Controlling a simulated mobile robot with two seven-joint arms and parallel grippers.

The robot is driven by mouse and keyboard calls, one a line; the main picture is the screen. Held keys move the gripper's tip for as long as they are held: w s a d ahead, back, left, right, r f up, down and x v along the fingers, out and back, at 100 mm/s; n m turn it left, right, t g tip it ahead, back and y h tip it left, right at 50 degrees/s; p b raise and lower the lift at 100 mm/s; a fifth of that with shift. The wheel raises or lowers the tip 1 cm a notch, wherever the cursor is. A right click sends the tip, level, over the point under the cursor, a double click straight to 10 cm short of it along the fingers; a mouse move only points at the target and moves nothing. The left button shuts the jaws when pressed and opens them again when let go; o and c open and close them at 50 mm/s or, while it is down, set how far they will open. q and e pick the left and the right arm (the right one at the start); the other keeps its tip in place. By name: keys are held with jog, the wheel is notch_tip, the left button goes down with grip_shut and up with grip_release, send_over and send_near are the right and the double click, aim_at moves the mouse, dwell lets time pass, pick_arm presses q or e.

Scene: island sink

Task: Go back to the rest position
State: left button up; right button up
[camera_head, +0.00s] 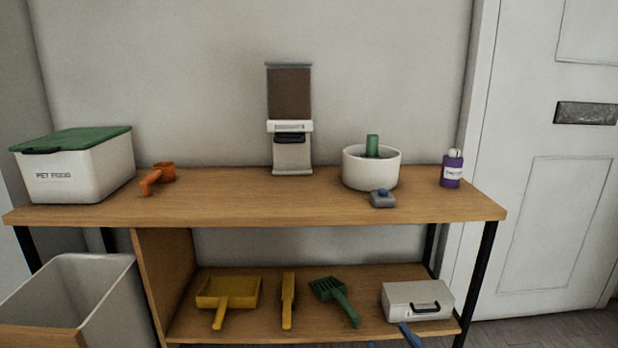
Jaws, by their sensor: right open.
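My right gripper (392,340) shows only at the bottom edge of the head view, as two blue fingertips that stand apart. It is open, with nothing seen between the tips, and it is in front of the lower shelf near the white case. The rest of it is below the frame. My left gripper is not in view.
A wooden bench (250,205) carries a pet food bin (75,178), orange scoop (152,180), dispenser (290,150), white bowl (370,172), small grey item (383,200) and purple bottle (452,172). Its lower shelf holds a yellow dustpan (230,290), green scoop (335,295) and white case (405,300).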

jog(key=s+a+m+y+b, duration=0.1)
jog(key=s+a+y+b, duration=0.2)
jog(key=s, duration=0.9)
pick_arm(q)
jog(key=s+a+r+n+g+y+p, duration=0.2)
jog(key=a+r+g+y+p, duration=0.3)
jog(key=p, duration=3.3)
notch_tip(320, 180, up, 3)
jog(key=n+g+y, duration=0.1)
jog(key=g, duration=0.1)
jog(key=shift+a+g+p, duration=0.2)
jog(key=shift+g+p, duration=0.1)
jog(key=shift+p, duration=0.05)
pick_arm(e)
jog(key=s+d+r+m+g+h, duration=0.1)
jog(key=d+r+m+g+h, duration=0.1)
jog(key=r, duration=0.4)
jog(key=s+d+r+m+g+h, duration=0.2)
jog(key=r+g+h, duration=0.3)
jog(key=r+g, duration=0.1)
jog(key=shift+h, duration=0.3)
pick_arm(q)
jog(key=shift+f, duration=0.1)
pick_arm(e)
jog(key=shift+r, duration=0.1)
jog(key=shift+c, duration=0.4)
